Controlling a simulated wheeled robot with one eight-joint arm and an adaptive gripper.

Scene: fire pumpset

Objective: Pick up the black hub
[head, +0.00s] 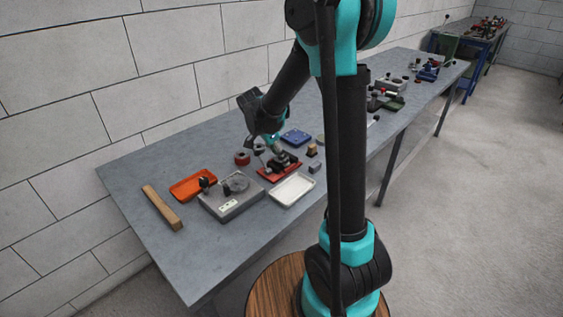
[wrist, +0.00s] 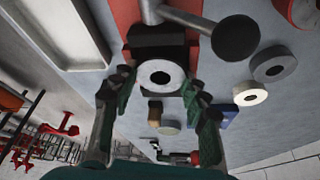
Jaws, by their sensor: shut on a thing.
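My gripper (wrist: 160,88) points at the bench, its two fingers closed in on either side of a short round piece. This piece appears to be the black hub (wrist: 160,64): its body is dark, and its end face shows as a pale ring with a dark centre hole. A dark vise (wrist: 160,38) on a red base lies right behind it in the wrist view; I cannot tell whether the hub touches it. In the head view my gripper (head: 272,139) is over the red-based vise (head: 279,173), and the hub is too small to make out there.
The vise's round-ended handle (wrist: 235,38) sticks out beside my gripper. A white tray (head: 292,190), a grey box fixture (head: 231,196), an orange tray (head: 193,184), a wooden bar (head: 161,207) and a blue block (head: 296,137) lie around.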

